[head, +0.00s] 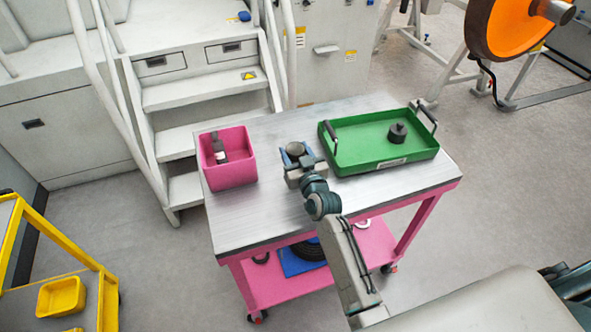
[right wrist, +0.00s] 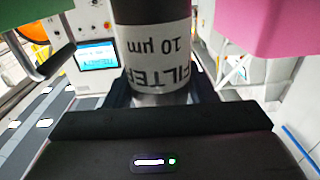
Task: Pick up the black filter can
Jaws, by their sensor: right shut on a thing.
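The black filter can (right wrist: 158,45) is dark with a white label reading "FILTER 10 µm", upside down in the right wrist view. In the head view its round top (head: 296,149) shows between the fingers. My right gripper (head: 295,155) is shut on the can, over the table between the pink bin and the green tray. Its dark fingers also show in the right wrist view (right wrist: 160,98), on both sides of the can. The can's lower part is hidden; I cannot tell whether it touches the table. My left gripper is not in view.
The metal-topped pink cart (head: 265,212) bears a pink bin (head: 235,178) with a dark, white-labelled item (head: 219,152) in it. A green tray (head: 360,130) with raised handles holds a small black object (head: 397,132). The front left of the tabletop is clear.

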